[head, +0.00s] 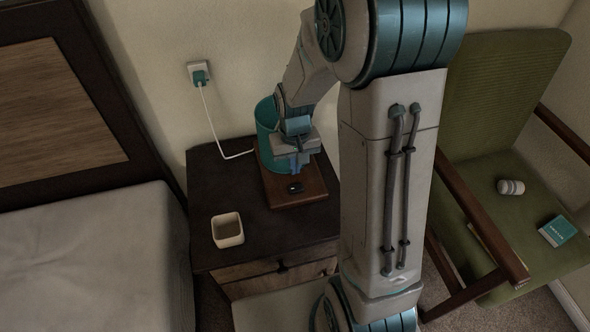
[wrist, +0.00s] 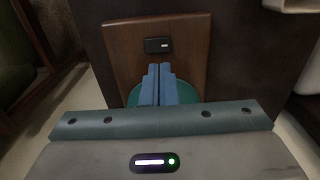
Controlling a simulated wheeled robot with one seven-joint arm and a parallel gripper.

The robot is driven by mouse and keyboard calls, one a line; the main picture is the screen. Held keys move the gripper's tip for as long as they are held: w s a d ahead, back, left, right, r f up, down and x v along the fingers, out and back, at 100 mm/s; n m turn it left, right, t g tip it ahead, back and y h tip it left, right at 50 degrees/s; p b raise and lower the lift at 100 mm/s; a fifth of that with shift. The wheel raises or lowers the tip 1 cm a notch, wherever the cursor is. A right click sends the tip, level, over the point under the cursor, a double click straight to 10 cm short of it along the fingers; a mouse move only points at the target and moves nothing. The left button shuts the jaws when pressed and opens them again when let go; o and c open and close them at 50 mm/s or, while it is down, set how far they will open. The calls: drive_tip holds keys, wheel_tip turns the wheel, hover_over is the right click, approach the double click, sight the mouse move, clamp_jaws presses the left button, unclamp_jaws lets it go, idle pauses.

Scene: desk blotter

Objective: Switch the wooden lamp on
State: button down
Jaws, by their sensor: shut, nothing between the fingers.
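The wooden lamp has a flat brown base (head: 310,183) on the dark nightstand and a teal shade (head: 265,118), partly hidden by my arm. The shade shows no glow. A small black switch (head: 295,187) sits on the base; it also shows in the wrist view (wrist: 158,45) with a small pale mark. My gripper (head: 297,168) is over the base, close to the switch. Its blue fingers (wrist: 158,68) are together and empty, pointing at the switch. I cannot tell whether they touch the base. The teal shade shows behind the fingers in the wrist view (wrist: 132,96).
A white cord runs from the lamp to a wall socket (head: 199,73). A small square cup (head: 227,230) stands on the nightstand's front left. A bed (head: 90,255) is at left. A green chair (head: 500,110) at right holds a white can (head: 511,187) and a teal box (head: 557,231).

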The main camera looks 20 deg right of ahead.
wheel_tip(320, 180, up, 8)
drive_tip(key=p, duration=0.1)
drive_tip(key=shift+f, duration=0.25)
drive_tip(key=shift+s, duration=0.1)
drive_tip(key=s+r+t, duration=0.1)
drive_tip(key=s+r, duration=0.2)
drive_tip(key=s, duration=0.4)
drive_tip(key=s+d+r+t, duration=0.1)
drive_tip(key=s+r, duration=0.3)
drive_tip(key=s, duration=0.3)
drive_tip(key=shift+r, duration=0.2)
drive_tip(key=shift+d, duration=0.1)
